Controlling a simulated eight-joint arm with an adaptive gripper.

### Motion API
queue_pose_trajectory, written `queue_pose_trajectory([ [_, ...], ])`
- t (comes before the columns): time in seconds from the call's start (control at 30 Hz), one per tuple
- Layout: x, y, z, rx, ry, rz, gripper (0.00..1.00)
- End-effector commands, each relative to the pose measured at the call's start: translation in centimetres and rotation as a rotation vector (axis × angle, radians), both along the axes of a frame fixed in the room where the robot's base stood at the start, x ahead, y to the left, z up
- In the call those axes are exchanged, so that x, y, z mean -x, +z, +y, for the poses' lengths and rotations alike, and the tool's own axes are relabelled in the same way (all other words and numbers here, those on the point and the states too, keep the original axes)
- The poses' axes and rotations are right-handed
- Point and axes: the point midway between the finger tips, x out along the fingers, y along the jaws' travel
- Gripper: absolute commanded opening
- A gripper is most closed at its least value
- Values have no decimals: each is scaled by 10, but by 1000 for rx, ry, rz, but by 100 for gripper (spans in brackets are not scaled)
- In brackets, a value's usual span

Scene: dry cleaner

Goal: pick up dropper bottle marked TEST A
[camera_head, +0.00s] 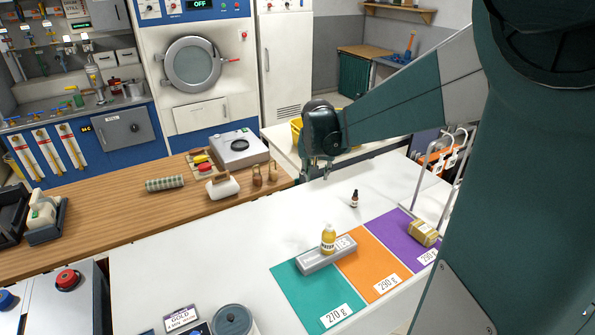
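A small dark bottle with a black top and a pale label (354,199) stands upright on the white counter. Its label is too small to read, so I cannot tell whether it says TEST A. My gripper (317,175) is above the counter, to the left of this bottle and higher in the picture. It points down with its two fingers apart and nothing between them. It does not touch the bottle. A larger yellow bottle (328,241) stands on a grey block-like device (318,259) in front.
The white counter (215,255) has free room left of the dark bottle. Teal (292,287), orange (366,262) and purple (396,232) mats lie in front; a tan package (423,233) is on the purple one. Two small brown items (265,175) stand on the wooden counter.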

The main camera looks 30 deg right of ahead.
Motion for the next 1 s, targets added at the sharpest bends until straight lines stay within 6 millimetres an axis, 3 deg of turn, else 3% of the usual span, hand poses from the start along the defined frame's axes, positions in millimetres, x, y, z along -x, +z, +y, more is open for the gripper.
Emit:
queue_pose_trajectory([
  [0.5,-43,-67,-108,-15,-197,29,28],
  [1.0,-60,-149,-209,-28,-383,54,28],
])
